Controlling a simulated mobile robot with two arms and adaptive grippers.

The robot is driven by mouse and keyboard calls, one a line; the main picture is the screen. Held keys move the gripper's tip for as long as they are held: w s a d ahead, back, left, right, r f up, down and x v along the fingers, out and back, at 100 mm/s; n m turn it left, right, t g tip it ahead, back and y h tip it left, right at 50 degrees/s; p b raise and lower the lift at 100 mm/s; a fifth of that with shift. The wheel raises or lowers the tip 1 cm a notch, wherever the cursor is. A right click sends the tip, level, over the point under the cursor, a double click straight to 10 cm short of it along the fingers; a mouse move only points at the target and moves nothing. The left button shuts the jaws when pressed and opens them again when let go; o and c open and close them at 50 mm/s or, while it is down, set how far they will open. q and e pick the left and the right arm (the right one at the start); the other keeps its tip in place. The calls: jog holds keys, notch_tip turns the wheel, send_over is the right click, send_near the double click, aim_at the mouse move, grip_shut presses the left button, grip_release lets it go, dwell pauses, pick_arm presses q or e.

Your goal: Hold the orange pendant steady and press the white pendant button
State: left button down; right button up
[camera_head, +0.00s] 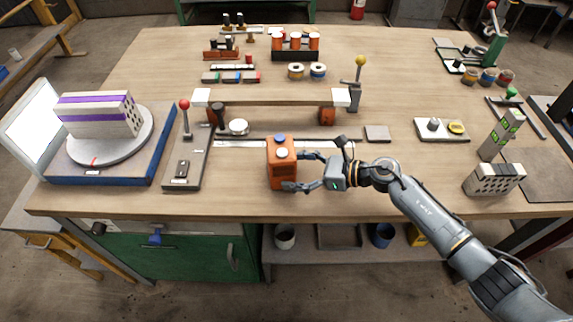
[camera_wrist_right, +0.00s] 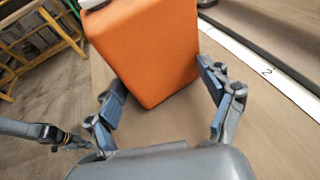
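The orange pendant (camera_head: 281,174) stands upright on the workbench near its front edge. Its top carries a white button (camera_head: 282,153) and a blue button (camera_head: 280,138). My right gripper (camera_head: 295,171) reaches in from the right with its fingers spread at the pendant's near and far sides. In the right wrist view, the orange body (camera_wrist_right: 150,50) lies ahead between the open fingertips (camera_wrist_right: 163,80); firm contact is not clear. A grey jointed arm part enters at that view's left edge; it may be my left arm, but its gripper state cannot be read. The head view shows no left gripper.
A steel ruler strip (camera_head: 240,144) lies behind the pendant, below a raised beam (camera_head: 280,97). A grey lever panel (camera_head: 187,165) and a turntable (camera_head: 110,140) stand left. A hollow brick (camera_head: 494,179) sits right. The wood (camera_head: 235,190) left of the pendant is clear.

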pick_arm(q)
jog(key=shift+f, duration=0.3)
pick_arm(e)
jog(key=shift+w+a+f, duration=0.15)
jog(key=shift+a, duration=0.4)
jog(key=shift+c, duration=0.6)
